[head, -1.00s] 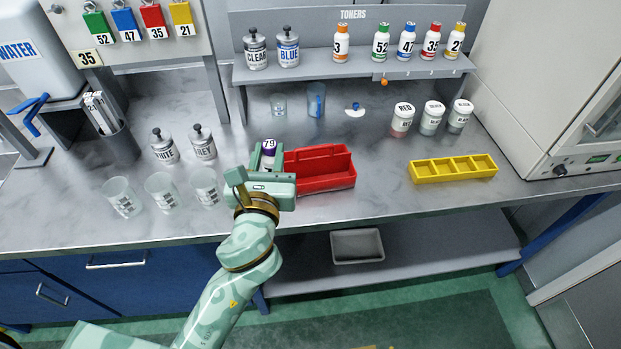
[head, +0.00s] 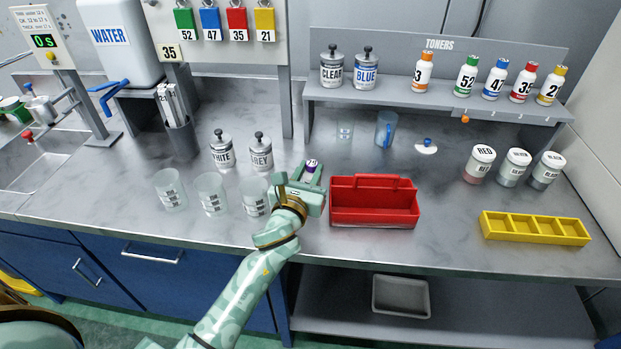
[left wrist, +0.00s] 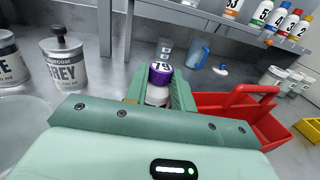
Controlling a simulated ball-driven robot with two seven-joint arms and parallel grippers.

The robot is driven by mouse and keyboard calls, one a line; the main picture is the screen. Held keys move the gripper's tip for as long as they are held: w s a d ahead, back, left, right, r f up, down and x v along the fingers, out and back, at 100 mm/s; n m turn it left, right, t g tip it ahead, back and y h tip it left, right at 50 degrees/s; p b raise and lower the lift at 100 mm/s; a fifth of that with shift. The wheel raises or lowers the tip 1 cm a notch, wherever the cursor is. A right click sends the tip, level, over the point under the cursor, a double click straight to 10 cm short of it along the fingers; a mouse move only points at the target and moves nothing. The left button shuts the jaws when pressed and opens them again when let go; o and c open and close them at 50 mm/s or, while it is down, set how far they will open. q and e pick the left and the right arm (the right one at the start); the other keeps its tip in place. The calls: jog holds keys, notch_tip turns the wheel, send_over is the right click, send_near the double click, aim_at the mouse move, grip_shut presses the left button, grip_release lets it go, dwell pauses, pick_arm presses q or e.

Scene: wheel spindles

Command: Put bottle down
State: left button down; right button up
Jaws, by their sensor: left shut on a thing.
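A small white bottle with a purple cap marked 79 (head: 311,168) is between the fingers of my left gripper (head: 303,184). In the left wrist view the bottle (left wrist: 159,90) stands upright between the two green fingers, which are shut on it. The gripper is low over the counter, just left of the red carrier (head: 374,205). Whether the bottle's base touches the counter is hidden by the gripper. My right gripper is not in view.
The grey tin (head: 259,152) and a clear beaker (head: 255,197) stand close on the left. A yellow compartment tray (head: 535,228) sits at the right. The shelf (head: 400,96) holds several toner bottles. Bare counter lies behind the carrier.

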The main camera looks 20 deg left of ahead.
pick_arm(q)
jog(key=shift+f, duration=0.1)
jog(key=c, duration=1.6)
grip_release()
jog(key=shift+f, duration=0.25)
jog(key=o, duration=0.4)
jog(key=shift+o, duration=0.2)
jog(key=shift+r, duration=0.1)
jog(key=shift+r, duration=0.2)
jog(key=s, duration=0.4)
jog(key=s+d, duration=0.1)
jog(key=s, duration=0.7)
jog(key=shift+d+f, duration=0.1)
jog(key=shift+d, duration=0.25)
